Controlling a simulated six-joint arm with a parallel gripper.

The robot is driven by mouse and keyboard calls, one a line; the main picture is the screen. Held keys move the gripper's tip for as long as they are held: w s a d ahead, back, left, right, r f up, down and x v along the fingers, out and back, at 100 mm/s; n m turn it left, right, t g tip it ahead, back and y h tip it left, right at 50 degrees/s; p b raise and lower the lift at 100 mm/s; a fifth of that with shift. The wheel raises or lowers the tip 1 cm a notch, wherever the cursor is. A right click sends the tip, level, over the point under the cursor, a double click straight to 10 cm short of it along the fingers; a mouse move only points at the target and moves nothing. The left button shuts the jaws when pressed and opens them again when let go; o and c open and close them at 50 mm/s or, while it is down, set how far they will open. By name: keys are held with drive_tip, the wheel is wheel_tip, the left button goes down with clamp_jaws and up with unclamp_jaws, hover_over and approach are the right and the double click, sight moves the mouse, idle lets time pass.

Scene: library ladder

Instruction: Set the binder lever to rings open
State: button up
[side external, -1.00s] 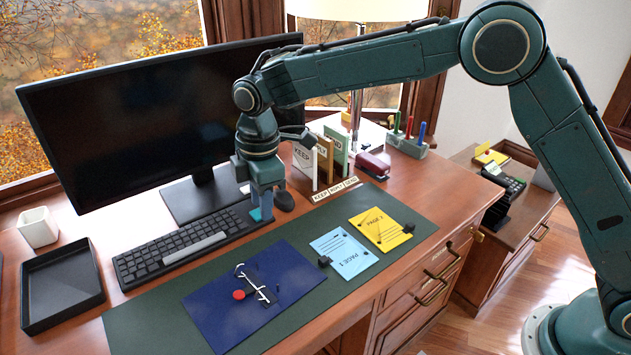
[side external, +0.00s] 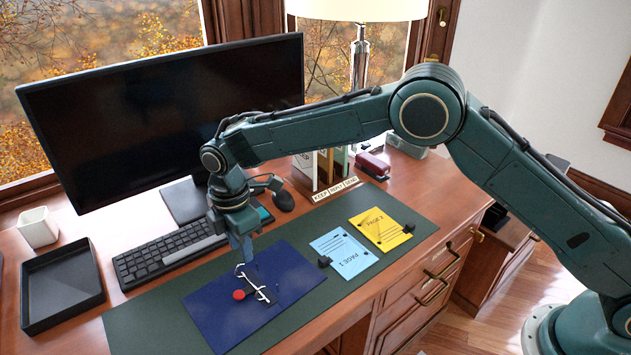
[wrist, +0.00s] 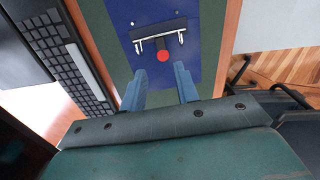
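The blue binder (side external: 222,310) lies open and flat on the green desk mat. Its dark ring mechanism (side external: 262,290) has silvery rings and a lever with a red knob (side external: 239,295). In the wrist view the mechanism (wrist: 150,30) lies across the binder (wrist: 205,45), and the red knob (wrist: 162,56) sits just beyond the fingertips. I cannot tell whether the rings are open or closed. My gripper (side external: 244,256) is above the binder's far part, close to the mechanism. The wrist view shows its two blue fingers (wrist: 159,70) apart, with nothing between them.
The keyboard (side external: 165,254) and monitor (side external: 160,110) stand behind the binder. A blue page (side external: 344,253) and a yellow page (side external: 380,229) lie to its right on the mat (side external: 140,325). A black tray (side external: 62,285) is at the left.

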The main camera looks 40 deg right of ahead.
sight(249, 289)
wheel_tip(249, 289, down, 12)
drive_tip(key=shift+f, duration=0.1)
idle(0.5)
clamp_jaws()
drive_tip(key=shift+a+h, duration=0.15)
drive_tip(key=shift+h, duration=0.35)
drive_tip(key=shift+a+f+h, duration=0.1)
drive_tip(key=shift+h, duration=0.4)
